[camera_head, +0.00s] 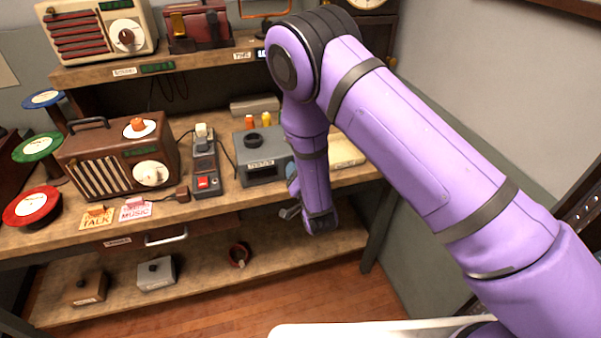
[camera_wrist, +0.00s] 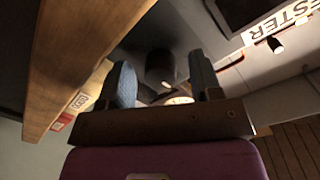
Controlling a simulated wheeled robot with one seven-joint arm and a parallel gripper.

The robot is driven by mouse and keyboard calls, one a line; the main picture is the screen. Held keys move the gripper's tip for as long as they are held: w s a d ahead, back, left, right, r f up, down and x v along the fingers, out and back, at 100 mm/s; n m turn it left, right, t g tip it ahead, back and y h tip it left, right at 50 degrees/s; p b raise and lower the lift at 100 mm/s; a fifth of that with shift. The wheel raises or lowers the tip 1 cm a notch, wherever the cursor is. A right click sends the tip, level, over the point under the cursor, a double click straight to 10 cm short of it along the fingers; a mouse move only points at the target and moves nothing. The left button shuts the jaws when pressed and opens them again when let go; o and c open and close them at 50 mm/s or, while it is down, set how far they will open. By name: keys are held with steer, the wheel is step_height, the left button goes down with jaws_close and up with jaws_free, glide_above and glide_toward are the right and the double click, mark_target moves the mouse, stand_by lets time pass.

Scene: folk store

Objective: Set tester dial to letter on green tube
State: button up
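The grey tester (camera_head: 262,170) stands on the workbench, with a black round dial (camera_head: 253,140) on top. Its label, partly cut off, shows upside down in the wrist view (camera_wrist: 280,24). My gripper (camera_head: 291,198) is at the bench's front edge, right of and in front of the tester, partly hidden by my arm. In the wrist view my gripper (camera_wrist: 161,72) has its two blue-grey fingers apart, with nothing held. A dark round knob (camera_wrist: 160,68) shows between and beyond them; I cannot tell if it is the dial. I see no green tube.
An orange tube (camera_head: 249,121) and a yellow tube (camera_head: 266,118) stand behind the dial. A device with a red switch (camera_head: 203,182) and a brown radio (camera_head: 118,165) stand to the left.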

steer(key=v, duration=1.1)
steer(key=shift+w, duration=0.1)
stand_by(0.4)
